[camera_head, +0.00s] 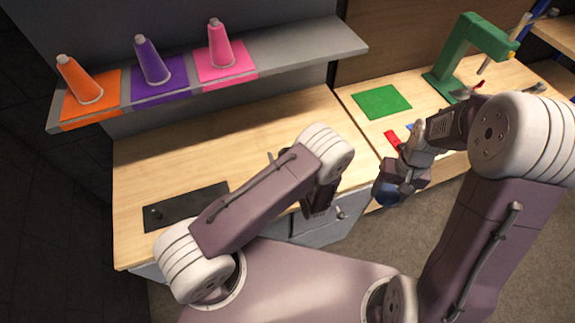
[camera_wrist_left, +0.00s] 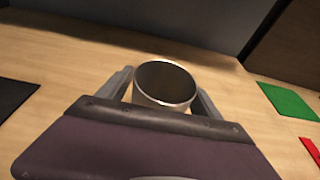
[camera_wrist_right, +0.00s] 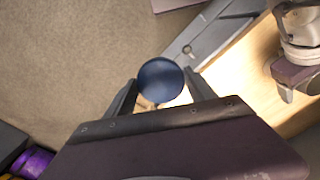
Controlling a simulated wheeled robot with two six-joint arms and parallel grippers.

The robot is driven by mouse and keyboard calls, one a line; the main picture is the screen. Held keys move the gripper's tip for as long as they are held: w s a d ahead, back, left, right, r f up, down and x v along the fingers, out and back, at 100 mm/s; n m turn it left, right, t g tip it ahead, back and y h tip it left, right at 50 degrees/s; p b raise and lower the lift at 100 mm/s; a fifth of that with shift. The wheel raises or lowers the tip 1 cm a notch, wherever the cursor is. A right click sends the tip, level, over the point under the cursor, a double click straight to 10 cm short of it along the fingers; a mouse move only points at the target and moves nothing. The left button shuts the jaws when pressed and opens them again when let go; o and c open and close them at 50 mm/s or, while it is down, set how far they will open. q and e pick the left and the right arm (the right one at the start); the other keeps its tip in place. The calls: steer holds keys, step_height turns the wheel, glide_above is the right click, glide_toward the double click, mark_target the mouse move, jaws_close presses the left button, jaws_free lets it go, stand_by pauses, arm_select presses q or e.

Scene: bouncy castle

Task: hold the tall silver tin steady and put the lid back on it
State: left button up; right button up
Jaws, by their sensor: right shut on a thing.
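The silver tin (camera_wrist_left: 150,98) stands upright and open-topped on the wooden worktop in the left wrist view. My left gripper (camera_wrist_left: 165,97) has one finger on each side of it, with the jaws apart and slim gaps seeming to show. In the head view my left forearm hides the tin. My right gripper (camera_head: 398,184) is shut on a round dark blue lid (camera_wrist_right: 160,81), which also shows in the head view (camera_head: 388,194). It holds the lid out in front of the worktop edge, above the floor, apart from the tin.
A black mat (camera_head: 185,207) lies at the worktop's left. A green mat (camera_head: 381,101), a red piece (camera_head: 392,140) and a green stand (camera_head: 470,50) are on the right. A shelf (camera_head: 300,48) with orange, purple and pink cones overhangs the back. The worktop between is mostly clear.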

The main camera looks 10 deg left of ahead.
arm_select(q)
jaws_close()
steer(key=shift+r, duration=0.1)
